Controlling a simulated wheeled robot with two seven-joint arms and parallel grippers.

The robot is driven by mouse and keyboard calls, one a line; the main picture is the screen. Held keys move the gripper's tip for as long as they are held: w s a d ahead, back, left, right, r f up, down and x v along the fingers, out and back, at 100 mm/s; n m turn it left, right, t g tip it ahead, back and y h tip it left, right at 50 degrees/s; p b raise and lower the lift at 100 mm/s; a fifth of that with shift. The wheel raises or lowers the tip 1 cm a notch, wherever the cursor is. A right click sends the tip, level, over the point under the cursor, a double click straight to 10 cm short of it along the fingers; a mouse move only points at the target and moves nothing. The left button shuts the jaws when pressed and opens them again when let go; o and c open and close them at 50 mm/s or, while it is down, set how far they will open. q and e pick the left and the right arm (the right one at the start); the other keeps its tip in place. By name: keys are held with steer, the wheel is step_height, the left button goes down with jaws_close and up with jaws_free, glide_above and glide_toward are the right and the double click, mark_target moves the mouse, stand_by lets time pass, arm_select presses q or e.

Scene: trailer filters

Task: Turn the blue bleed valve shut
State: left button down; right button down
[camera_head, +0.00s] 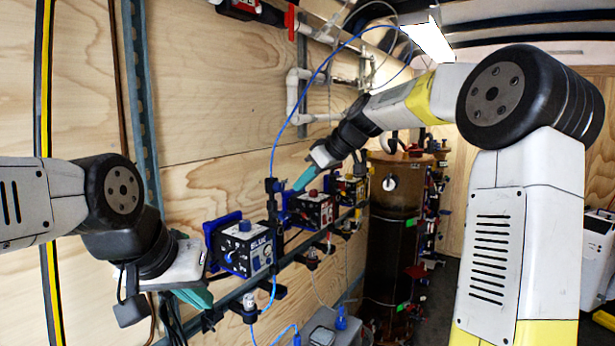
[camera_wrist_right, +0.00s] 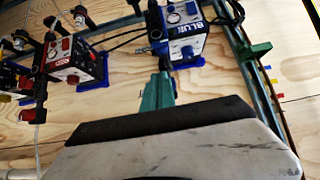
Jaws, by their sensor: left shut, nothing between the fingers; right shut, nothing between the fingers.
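The box labelled BLUE (camera_head: 243,252) is mounted on the rail at the wall, with a blue knob (camera_head: 245,226) on its front. It also shows at the top of the right wrist view (camera_wrist_right: 183,45). A dark upright fitting (camera_head: 272,190) with a blue tube stands beside it; I cannot tell for sure which part is the bleed valve. My right gripper (camera_head: 302,180) is shut and empty, its teal fingers right of that fitting. In the right wrist view its fingers (camera_wrist_right: 158,90) point up toward the box. My left gripper (camera_head: 195,298) is shut and empty, low and left of the box.
A red-knobbed box (camera_head: 312,208) and a yellow box (camera_head: 352,189) follow along the same rail. A dark cylinder (camera_head: 392,240) stands further right. Loose tubes hang below the rail. Bare plywood wall (camera_head: 215,110) lies above the boxes.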

mark_target(290, 215)
step_height(290, 215, down, 7)
steer(key=w+a, duration=0.1)
steer(key=a, duration=0.1)
steer(key=shift+w+a, duration=0.15)
steer(key=shift+w, duration=0.15)
steer(key=shift+w+d+m+g+y, duration=0.25)
steer(key=shift+m+g+y, duration=0.15)
steer(key=shift+g+y, duration=0.15)
stand_by(0.5)
steer(key=m+g+y, duration=0.1)
steer(key=w+f+m+g+y, duration=0.1)
steer(key=d+m+g+y, duration=0.1)
steer(key=g+y, duration=0.1)
steer(key=shift+w+f, duration=0.2)
steer(key=shift+f, duration=0.2)
steer(key=shift+w+f+m+g+y, duration=0.1)
steer(key=shift+f+m+g+y, duration=0.35)
steer(key=shift+m+y, duration=0.45)
steer(key=shift+s+f+m+g+y, duration=0.1)
steer(key=shift+f+m+g+y, duration=0.35)
steer(key=shift+m+y, duration=0.45)
steer(key=shift+w+f+m+g+y, duration=0.1)
steer(key=shift+f+m+g+y, duration=0.35)
steer(key=shift+m+y, duration=0.45)
steer(key=shift+r, duration=0.1)
